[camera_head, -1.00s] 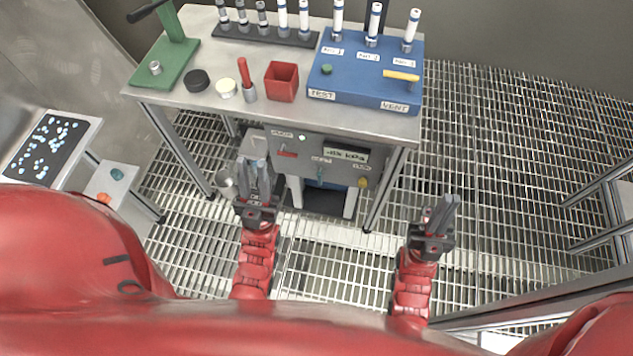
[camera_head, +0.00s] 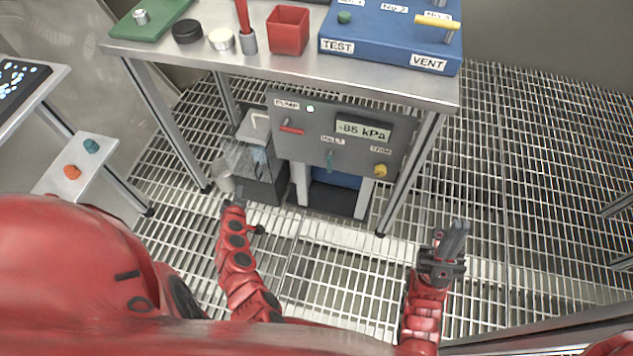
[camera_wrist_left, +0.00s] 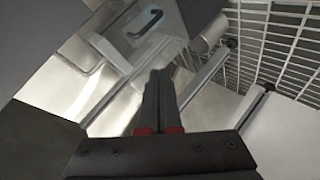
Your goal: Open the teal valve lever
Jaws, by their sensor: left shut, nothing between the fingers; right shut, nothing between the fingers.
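The teal valve lever (camera_head: 330,160) hangs roughly upright on the grey panel (camera_head: 400,135) under the bench, below a small label that looks like "INLET". My left arm reaches up left of the panel in the head view; its gripper is hard to make out there. In the left wrist view my left gripper (camera_wrist_left: 157,76) is shut and empty, pointing toward a clear box with a handle; the lever does not show there. My right gripper (camera_head: 453,240) is shut and empty, low and to the right of the panel, apart from it.
The panel also carries a red lever (camera_head: 291,129), a yellow knob (camera_head: 380,170) and a display (camera_head: 362,130) reading -85 kPa. A clear box (camera_head: 248,160) stands left of the panel. Bench legs (camera_head: 412,170) flank the space.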

